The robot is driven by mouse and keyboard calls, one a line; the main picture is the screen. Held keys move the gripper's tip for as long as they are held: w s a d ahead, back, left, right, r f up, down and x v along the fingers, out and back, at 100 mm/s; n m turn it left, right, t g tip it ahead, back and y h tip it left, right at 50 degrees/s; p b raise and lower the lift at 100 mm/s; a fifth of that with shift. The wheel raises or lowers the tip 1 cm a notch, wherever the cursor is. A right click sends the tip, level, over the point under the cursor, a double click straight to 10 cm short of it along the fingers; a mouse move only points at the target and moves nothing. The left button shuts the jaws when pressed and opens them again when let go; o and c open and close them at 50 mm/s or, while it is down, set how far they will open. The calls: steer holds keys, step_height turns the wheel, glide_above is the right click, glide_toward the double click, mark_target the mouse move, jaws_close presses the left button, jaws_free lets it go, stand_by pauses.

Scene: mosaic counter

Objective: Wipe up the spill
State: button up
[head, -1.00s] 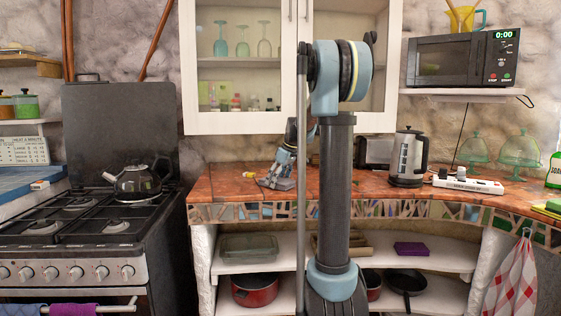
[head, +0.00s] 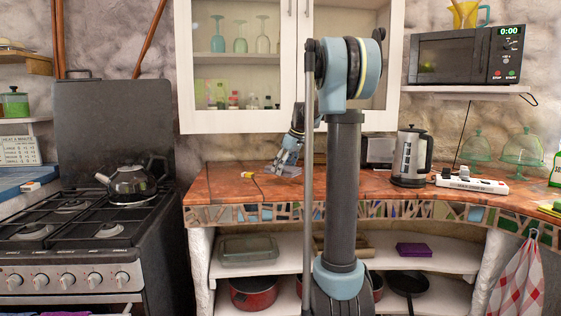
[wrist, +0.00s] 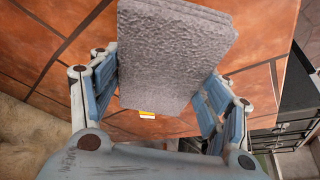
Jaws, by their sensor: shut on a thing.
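My gripper (head: 284,166) is low over the terracotta-tiled counter (head: 228,187), toward its back left part, mostly seen past my own arm. In the wrist view, my gripper (wrist: 160,95) is shut on a grey, rough-textured slab (wrist: 175,50) like a sponge, held between its two blue fingers. The slab is small and hard to make out in the head view. In the wrist view the tiles lie beneath it; I cannot tell whether it touches them. I cannot make out a spill in either view; the slab and my arm hide part of the counter.
A small yellow-and-white item (head: 251,170) lies on the counter left of my gripper. A toaster (head: 379,150), kettle (head: 410,158) and power strip (head: 472,184) stand to the right. The stove with a black kettle (head: 131,184) is at left. The counter's front left is clear.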

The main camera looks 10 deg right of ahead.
steer(key=shift+r, duration=1.8)
